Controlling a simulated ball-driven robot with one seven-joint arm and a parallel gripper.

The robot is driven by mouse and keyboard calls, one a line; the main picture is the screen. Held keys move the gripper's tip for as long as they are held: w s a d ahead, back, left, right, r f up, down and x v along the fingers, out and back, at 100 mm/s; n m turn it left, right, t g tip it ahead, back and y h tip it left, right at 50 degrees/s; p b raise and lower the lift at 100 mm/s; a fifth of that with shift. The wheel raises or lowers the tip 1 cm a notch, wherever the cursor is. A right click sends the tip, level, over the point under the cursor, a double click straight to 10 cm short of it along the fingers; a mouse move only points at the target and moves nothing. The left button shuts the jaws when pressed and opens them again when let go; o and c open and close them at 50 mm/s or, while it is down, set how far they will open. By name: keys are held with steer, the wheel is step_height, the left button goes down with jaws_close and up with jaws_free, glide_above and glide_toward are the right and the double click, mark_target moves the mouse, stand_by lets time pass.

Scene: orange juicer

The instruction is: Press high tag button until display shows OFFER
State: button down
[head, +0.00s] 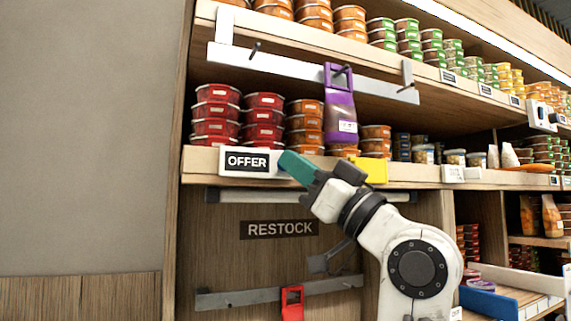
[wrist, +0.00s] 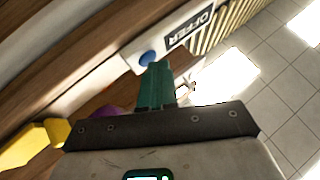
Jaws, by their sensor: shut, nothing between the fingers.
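The high tag (head: 231,171) is a white box on the front edge of the shelf. Its dark display (head: 247,162) reads OFFER, and the same display (wrist: 188,30) reads OFFER in the wrist view. A round blue button (wrist: 147,57) sits on the tag beside the display; in the head view it is hidden behind my fingers. My gripper (head: 290,161) is shut and empty, its green fingers at the tag's right end. In the wrist view the fingertips (wrist: 157,68) are right at the button's edge; I cannot tell whether they touch it.
A yellow piece (head: 373,170) is on the shelf edge right of my gripper. A purple pouch (head: 340,118) hangs above. Red tubs (head: 215,112) stand behind the tag. A RESTOCK sign (head: 279,230) and a red hanging item (head: 292,303) are below. The grey wall (head: 80,130) at left is bare.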

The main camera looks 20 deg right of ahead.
steer(key=shift+s, duration=0.8)
steer(key=shift+s, duration=2.5)
steer(key=shift+s, duration=0.1)
steer(key=shift+s, duration=2.9)
